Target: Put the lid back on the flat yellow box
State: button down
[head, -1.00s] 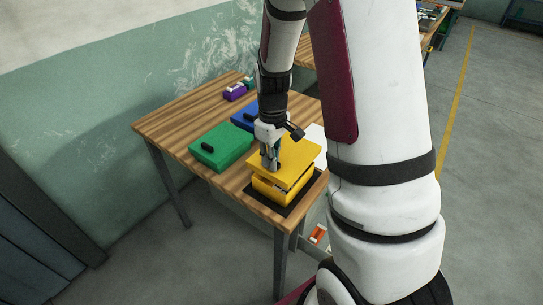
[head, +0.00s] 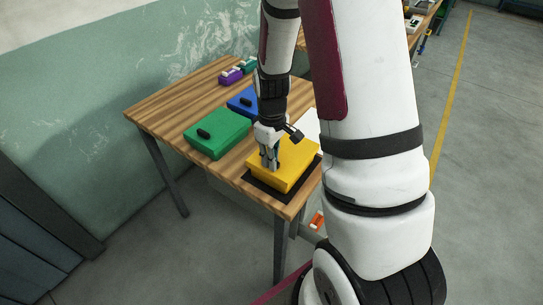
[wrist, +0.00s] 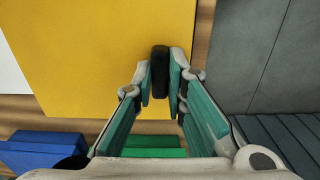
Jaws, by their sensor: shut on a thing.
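The yellow lid (head: 290,153) lies flat over the yellow box (head: 285,184) on the wooden table, with no clear gap between them in the head view. The lid also fills much of the wrist view (wrist: 110,55). My gripper (wrist: 160,75) is shut on the dark handle (wrist: 160,72) of the lid, one finger on each side. In the head view my gripper (head: 269,163) stands upright over the lid's near left part and hides the handle. The inside of the box is hidden.
The box stands on a dark mat (head: 258,187) near the table's front corner. A green box (head: 220,137) and a blue box (head: 241,100) stand behind it to the left. A purple item (head: 231,76) is at the far end. White sheet (head: 309,128) lies to the right.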

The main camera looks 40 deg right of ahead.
jog(key=shift+f, duration=0.3)
dwell(0.7)
dwell(0.3)
jog(key=c, duration=1.5)
grip_release()
jog(key=shift+c, duration=0.2)
